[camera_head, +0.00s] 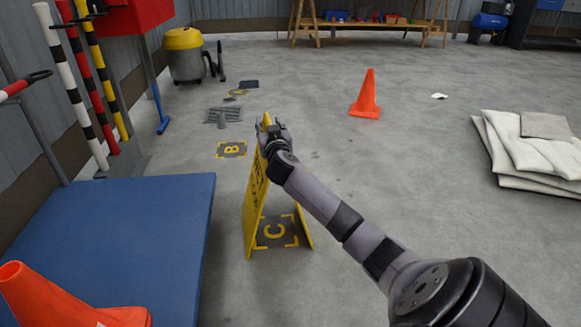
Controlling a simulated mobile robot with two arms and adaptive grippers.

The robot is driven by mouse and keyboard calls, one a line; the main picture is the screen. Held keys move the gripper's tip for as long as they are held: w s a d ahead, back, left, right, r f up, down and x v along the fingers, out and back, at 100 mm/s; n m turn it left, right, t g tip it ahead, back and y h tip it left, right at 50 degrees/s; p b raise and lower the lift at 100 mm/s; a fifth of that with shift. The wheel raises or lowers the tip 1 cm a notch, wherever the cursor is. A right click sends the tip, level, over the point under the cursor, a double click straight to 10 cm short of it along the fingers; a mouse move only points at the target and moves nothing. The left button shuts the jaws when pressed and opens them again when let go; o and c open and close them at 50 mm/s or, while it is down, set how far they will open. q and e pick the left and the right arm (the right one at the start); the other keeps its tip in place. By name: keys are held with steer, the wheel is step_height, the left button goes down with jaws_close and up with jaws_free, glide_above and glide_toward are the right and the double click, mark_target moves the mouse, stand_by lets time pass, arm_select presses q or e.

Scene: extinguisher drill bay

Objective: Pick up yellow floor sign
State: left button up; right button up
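The yellow floor sign (254,205) stands upright as an A-frame, its legs spread around a floor mark with the letter C (275,231). Dark lettering shows on its left panel. My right gripper (267,125) is at the sign's top edge, with a bit of yellow showing between and beyond its fingers. The gripper hides most of the top, and I cannot tell whether the fingers are closed on it. My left gripper is not in view.
A blue platform (130,235) with an orange cone (62,300) lies close on the left. A floor mark B (231,150) and grey grate (222,115) lie beyond. Another orange cone (367,95) stands farther back. White pads (530,150) are stacked at right. Floor between is clear.

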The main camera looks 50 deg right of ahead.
steer(key=shift+w+d, duration=0.1)
steer(key=shift+w, duration=0.05)
steer(key=shift+c, duration=0.2)
jaws_close()
stand_by(0.8)
steer(key=shift+r, duration=0.15)
